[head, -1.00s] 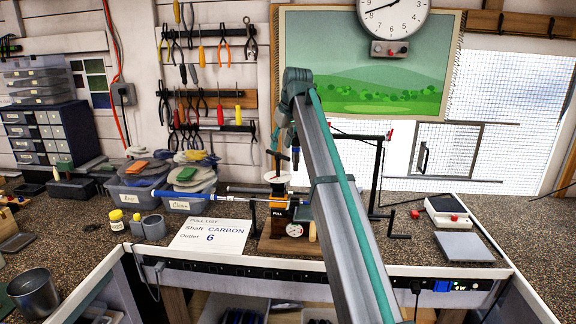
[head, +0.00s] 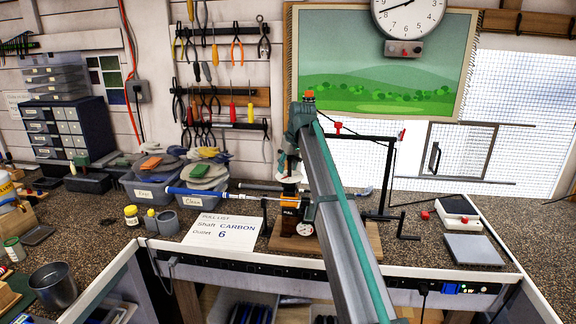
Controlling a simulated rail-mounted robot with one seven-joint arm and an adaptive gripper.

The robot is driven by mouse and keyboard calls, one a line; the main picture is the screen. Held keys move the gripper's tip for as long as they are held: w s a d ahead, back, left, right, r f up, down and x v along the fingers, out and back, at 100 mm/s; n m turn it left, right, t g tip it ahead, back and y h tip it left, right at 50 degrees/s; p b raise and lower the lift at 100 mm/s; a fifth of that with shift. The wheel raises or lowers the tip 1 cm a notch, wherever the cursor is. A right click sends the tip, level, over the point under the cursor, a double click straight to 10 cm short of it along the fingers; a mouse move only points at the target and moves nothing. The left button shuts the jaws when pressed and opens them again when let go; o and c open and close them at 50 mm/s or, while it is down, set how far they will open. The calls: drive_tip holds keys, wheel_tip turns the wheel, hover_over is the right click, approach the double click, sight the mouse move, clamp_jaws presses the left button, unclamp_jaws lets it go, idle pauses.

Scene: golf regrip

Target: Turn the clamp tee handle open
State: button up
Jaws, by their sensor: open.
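The clamp (head: 290,205) stands on a wooden base (head: 310,240) at the middle of the bench, with a dark and orange body and a round dial gauge (head: 305,229). A golf shaft with a blue grip (head: 197,192) lies level, running in from the left toward the clamp. My arm crosses in front of the clamp's right side.
A pull list card (head: 222,230) lies left of the clamp. Grey bins (head: 205,190) stand behind it. A black frame with a crank (head: 390,215) stands right of the clamp. A grey plate (head: 472,250) and a scale-like box (head: 457,210) lie farther right.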

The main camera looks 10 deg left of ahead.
clamp_jaws()
drive_tip(key=shift+n, duration=0.4)
drive_tip(key=n+g+y+b, duration=0.1)
drive_tip(key=n, duration=0.1)
drive_tip(key=shift+a+n, duration=0.1)
drive_tip(key=shift+n, duration=0.3)
drive_tip(key=n, duration=0.1)
drive_tip(key=n+g, duration=0.1)
drive_tip(key=n+b, duration=0.1)
drive_tip(key=n, duration=0.1)
drive_tip(key=shift+s+a+y, duration=0.1)
drive_tip(key=shift+s+y, duration=0.15)
drive_tip(key=shift+y, duration=0.05)
drive_tip(key=shift+g, duration=0.3)
unclamp_jaws()
